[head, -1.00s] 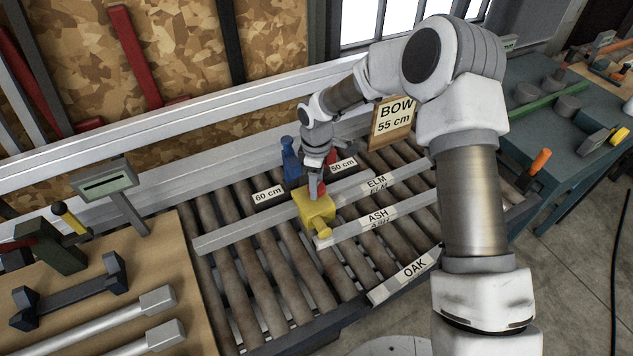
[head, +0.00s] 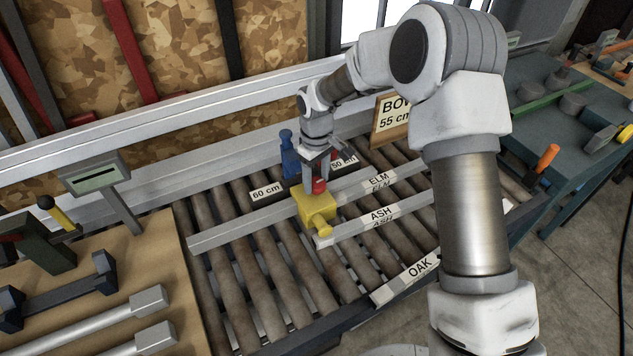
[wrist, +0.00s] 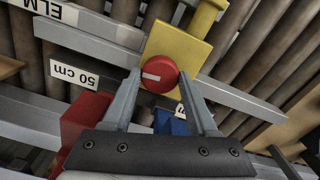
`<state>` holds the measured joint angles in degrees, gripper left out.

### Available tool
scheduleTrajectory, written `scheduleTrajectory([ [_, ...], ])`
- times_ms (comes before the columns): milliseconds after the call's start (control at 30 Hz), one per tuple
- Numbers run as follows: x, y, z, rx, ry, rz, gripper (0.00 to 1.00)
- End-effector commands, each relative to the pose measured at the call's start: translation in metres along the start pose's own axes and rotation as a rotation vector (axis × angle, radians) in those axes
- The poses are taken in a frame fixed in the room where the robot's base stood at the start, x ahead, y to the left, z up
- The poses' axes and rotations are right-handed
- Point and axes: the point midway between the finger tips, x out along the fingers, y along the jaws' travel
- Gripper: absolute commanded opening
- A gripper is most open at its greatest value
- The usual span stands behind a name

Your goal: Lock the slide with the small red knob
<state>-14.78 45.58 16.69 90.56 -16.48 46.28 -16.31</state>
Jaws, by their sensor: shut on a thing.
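The yellow slide (head: 313,211) sits on the grey rail (head: 245,226) above the rollers. It also shows in the wrist view (wrist: 190,48). The small round red knob (wrist: 158,77) is on the slide's face, with a pale mark across it pointing left in the wrist view. The red knob also shows in the head view (head: 319,186). My gripper (wrist: 160,80) is shut on the red knob, one finger on each side. In the head view my gripper (head: 315,182) comes down onto it from above.
A blue piece (head: 289,158) stands behind the slide, near the 60 cm label (head: 266,192) and the 50 cm label (head: 344,163). A red block (wrist: 82,128) shows beside my gripper. Labelled bars, ELM (head: 378,181), ASH (head: 381,215) and OAK (head: 419,269), lie right of the slide.

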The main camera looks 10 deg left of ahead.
Motion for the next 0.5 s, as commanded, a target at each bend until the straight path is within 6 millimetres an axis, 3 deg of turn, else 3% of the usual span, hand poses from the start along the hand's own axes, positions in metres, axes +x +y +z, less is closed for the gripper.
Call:
scheduleTrajectory([
  [500, -0.0007, 0.0004, -0.0003, 0.125, 0.001, 0.001, 0.03],
])
